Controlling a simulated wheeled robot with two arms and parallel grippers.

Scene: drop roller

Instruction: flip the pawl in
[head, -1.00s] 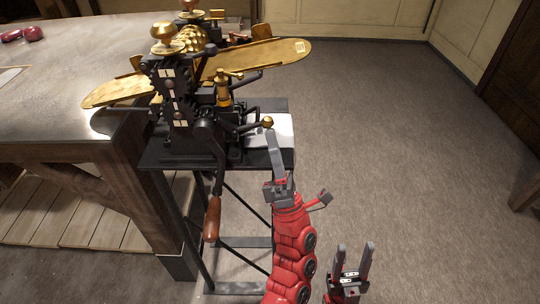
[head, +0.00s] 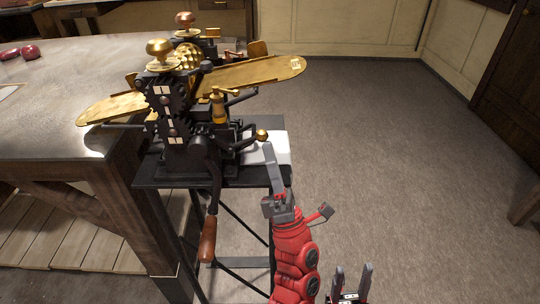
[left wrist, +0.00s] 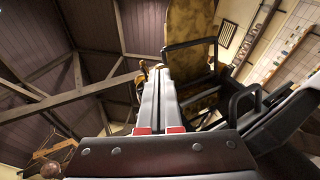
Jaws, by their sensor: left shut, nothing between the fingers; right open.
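The black roller machine (head: 172,115) with brass parts stands on a dark stand beside the table. A black lever with a brass ball knob (head: 262,134) sticks out on its right side; I cannot tell for sure which part is the pawl. My left gripper (head: 266,146) is shut and empty, pointing up, with its tips just below the brass knob. I cannot tell whether they touch. In the left wrist view the closed fingers (left wrist: 160,72) reach up beside black machine parts, with a bit of brass at their tips. My right gripper (head: 350,282) is open and empty, low in the picture.
The crank with a wooden handle (head: 208,238) hangs at the machine's front. Brass plates (head: 255,75) slope out on both sides. The table (head: 60,100) lies to the left, with red objects (head: 30,51) on it. The floor to the right is clear.

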